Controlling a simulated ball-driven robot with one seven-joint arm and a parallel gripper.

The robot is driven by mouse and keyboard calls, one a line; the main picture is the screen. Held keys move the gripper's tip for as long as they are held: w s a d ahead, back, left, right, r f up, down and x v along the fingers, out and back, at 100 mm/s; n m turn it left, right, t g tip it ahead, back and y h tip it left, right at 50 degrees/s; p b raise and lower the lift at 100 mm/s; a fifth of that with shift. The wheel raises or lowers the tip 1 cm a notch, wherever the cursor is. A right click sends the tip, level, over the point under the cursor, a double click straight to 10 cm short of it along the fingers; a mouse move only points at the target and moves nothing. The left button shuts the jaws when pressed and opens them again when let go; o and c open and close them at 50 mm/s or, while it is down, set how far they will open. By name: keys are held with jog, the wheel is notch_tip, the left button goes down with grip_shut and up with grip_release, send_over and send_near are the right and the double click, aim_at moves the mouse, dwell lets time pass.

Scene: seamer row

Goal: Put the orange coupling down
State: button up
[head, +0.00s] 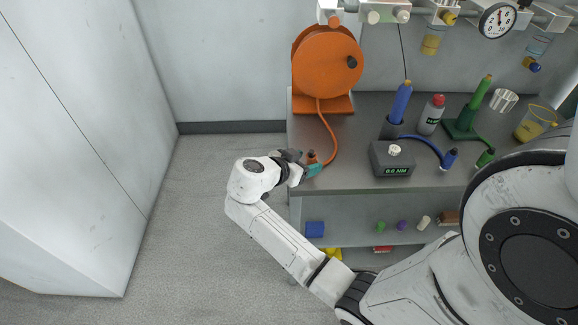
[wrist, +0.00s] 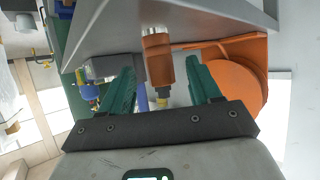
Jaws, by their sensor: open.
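The orange coupling (head: 312,156) is at the front left edge of the grey bench (head: 360,140), at the end of the orange hose (head: 331,137). My gripper (head: 314,169) is right at it, with teal fingers. In the wrist view the coupling (wrist: 158,67) stands between the two spread fingers of my gripper (wrist: 160,82), with visible gaps on both sides. It has a dark band and a yellowish tip. My gripper is open. I cannot tell whether the coupling rests fully on the bench.
The orange hose reel (head: 325,68) stands behind on the bench. A grey torque box (head: 392,158) reading 0.0 NM, a blue tool (head: 400,101), a white bottle (head: 431,115) and a green tool (head: 480,93) are to the right. A lower shelf (head: 345,236) holds small blocks.

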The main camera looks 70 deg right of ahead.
jog(key=b+v, duration=0.1)
jog(key=v, duration=0.8)
jog(key=s+a+f+n+t+y, duration=0.3)
jog(key=s+a+f+n+y, duration=0.2)
jog(key=a+f+n, duration=0.2)
jog(key=s+a+f+n+t+y, duration=0.3)
jog(key=s+a+f+n+y, duration=0.2)
jog(key=a+n, duration=0.6)
jog(key=f+n+y, duration=0.1)
jog(key=f+n, duration=0.1)
jog(key=n, duration=0.2)
jog(key=shift+s+a, duration=0.25)
jog(key=shift+a, duration=0.15)
